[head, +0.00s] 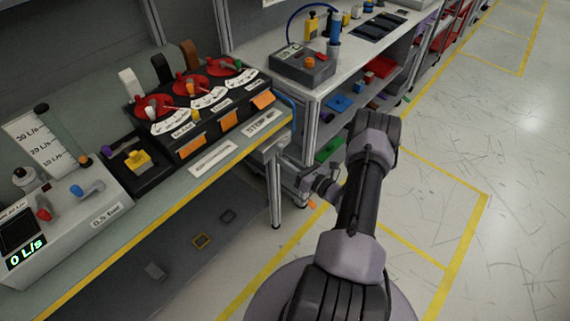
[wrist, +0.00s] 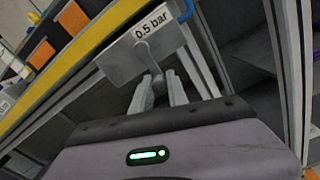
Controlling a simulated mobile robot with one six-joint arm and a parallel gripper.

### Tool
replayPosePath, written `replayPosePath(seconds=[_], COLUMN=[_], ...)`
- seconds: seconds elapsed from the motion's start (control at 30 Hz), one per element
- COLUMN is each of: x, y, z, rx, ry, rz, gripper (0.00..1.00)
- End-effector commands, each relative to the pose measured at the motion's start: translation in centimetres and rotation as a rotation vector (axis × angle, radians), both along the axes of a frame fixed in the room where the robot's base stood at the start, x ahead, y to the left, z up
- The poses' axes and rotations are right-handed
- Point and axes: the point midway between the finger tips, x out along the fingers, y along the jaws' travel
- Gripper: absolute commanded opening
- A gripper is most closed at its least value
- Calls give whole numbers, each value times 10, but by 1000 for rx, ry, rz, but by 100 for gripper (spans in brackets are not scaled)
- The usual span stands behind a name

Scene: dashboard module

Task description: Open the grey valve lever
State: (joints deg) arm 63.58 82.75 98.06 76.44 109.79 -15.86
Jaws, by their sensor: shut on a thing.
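The grey valve lever (wrist: 153,58) shows in the wrist view as a thin grey stem below a grey plate (wrist: 130,62) labelled "0.5 bar". My gripper (wrist: 159,84) has its two pale fingers on either side of the lever's end and is shut on it. The fingers hide part of that end. In the head view my gripper (head: 318,183) is low by the bench's right corner, and the lever cannot be made out there.
A console display (head: 26,254) at the left reads "0 L/s". A second bench (head: 345,72) with shelves stands behind my arm. The floor at right is clear.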

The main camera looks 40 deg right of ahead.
Motion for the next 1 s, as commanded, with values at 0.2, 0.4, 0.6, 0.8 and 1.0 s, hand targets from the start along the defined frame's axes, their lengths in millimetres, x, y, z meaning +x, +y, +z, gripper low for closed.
replayPosePath(seconds=[0.2, 0.4, 0.6, 0.8, 1.0], x=[1, 1, 1, 1, 1], y=[-6, -6, -7, -6, -5], z=[3, 3, 4, 4, 2], rx=[-46, -58, -58, -57, -57], ry=[-9, -10, -11, -11, -9], rz=[-7, -7, -8, -6, -3], gripper=[0, 0, 0, 41, 41])
